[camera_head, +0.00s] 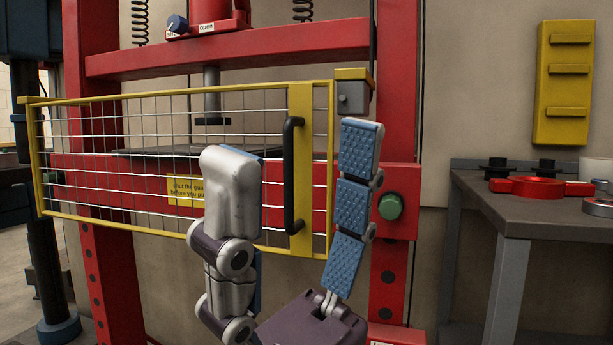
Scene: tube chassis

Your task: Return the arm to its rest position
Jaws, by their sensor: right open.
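My right gripper (298,147) is in the lower middle of the head view with its fingers pointing up. Its fingers are spread wide, one showing a silver back and the other blue ribbed pads. In the picture, the black handle (293,175) of the yellow mesh guard (309,110) lies between the fingers. No finger visibly grips it; how far they are from it in depth I cannot tell. The left finger hides part of the mesh and sign. My left gripper is not in view.
A red press frame (240,53) stands behind the guard, with a green button (390,206) on its right post. A grey table (545,216) at the right carries a red ring-shaped tool (538,187). A yellow rack (565,85) hangs on the wall.

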